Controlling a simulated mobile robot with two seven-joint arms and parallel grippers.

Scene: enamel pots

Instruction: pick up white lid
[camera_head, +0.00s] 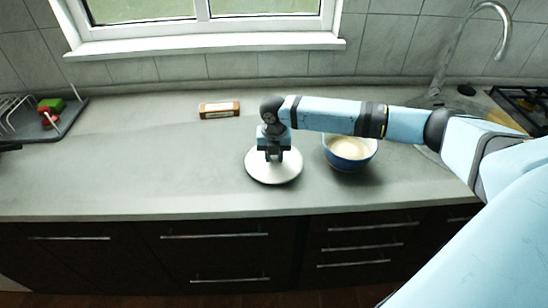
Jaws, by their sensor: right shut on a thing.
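The white lid (262,174) is a round, shallow disc at the middle of the grey counter, near its front edge. My right gripper (273,158) points down over the lid's centre and is shut on it, most likely on its knob, which the fingers hide. I cannot tell whether the lid rests on the counter or is slightly raised. A blue pot (350,163) with a pale inside stands just right of the lid, partly under my right forearm. My left gripper is not in view.
A small brown box (219,110) lies behind and left of the lid. A dark dish rack (40,122) with red and green items stands at far left. A sink tap (450,50) and hob (522,102) are at right. The counter's left middle is clear.

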